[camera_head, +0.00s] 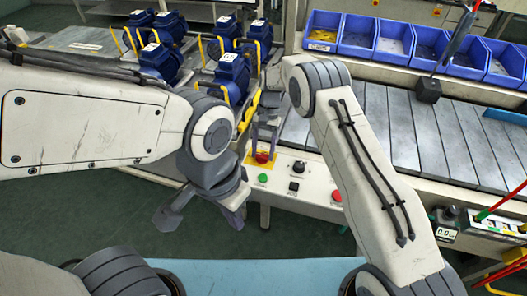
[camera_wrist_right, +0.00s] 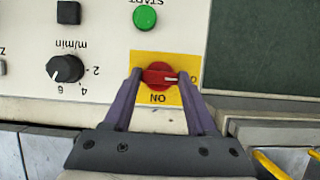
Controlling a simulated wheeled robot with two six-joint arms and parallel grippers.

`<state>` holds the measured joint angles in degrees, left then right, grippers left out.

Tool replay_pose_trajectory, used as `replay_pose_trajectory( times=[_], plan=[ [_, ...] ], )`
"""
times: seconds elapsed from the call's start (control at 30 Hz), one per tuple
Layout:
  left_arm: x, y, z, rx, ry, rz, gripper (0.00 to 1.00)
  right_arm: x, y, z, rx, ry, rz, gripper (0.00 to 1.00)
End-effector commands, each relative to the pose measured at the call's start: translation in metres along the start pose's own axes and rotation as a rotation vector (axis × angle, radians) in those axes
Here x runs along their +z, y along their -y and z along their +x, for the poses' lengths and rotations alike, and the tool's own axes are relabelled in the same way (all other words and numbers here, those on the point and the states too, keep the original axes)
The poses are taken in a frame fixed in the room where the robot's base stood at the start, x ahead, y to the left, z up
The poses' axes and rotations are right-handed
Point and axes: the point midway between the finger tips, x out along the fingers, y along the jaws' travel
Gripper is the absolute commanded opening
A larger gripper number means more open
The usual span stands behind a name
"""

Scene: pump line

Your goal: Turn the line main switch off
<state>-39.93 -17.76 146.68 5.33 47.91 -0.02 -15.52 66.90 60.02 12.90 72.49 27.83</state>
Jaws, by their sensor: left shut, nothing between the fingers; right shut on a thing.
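The line main switch is a red rotary knob (camera_wrist_right: 156,72) on a yellow plate (camera_wrist_right: 148,58) on the pale control panel. In the right wrist view, its white mark points right, toward lettering partly hidden by a finger; "ON" is printed upside down below the knob. My right gripper (camera_wrist_right: 160,74) has its purple fingers on either side of the knob and is shut on it. In the head view the red knob (camera_head: 262,158) shows below the right gripper (camera_head: 264,146). My left gripper (camera_head: 203,217) hangs over the floor left of the panel, empty and shut.
The panel also has a green START button (camera_wrist_right: 145,18), a black speed dial (camera_wrist_right: 65,69) and a red button (camera_head: 337,196). Blue pumps (camera_head: 232,72) stand behind on the left. Blue bins (camera_head: 358,36) line the back above the conveyor (camera_head: 390,120).

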Motion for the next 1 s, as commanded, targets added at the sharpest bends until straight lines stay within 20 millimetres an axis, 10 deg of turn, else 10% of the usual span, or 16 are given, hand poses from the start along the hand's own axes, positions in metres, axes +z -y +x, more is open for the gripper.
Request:
replay_pose_trajectory(
  times=[0.53, 0.57, 0.6, 1.0],
  plan=[
    [0.0, 0.0, 0.0006, 0.0, 0.0, 0.0, 0.0, 0.0008, 0.0006, -0.0012, 0.008, 0.001, -0.023, 0.02],
    [0.0, 0.0, 0.0006, 0.0, 0.0, 0.0, 0.0, 0.0008, 0.0006, -0.0012, 0.008, 0.0, -0.023, 0.69],
    [0.0, 0.0, 0.0006, 0.0, 0.0, 0.0, 0.0, 0.0007, 0.0006, -0.0011, 0.008, 0.0, -0.022, 0.84],
    [0.0001, 0.0002, 0.0021, 0.0, 0.0, 0.0, 0.0, -0.0004, 0.0005, -0.0042, 0.007, -0.001, -0.02, 0.88]
  ],
)
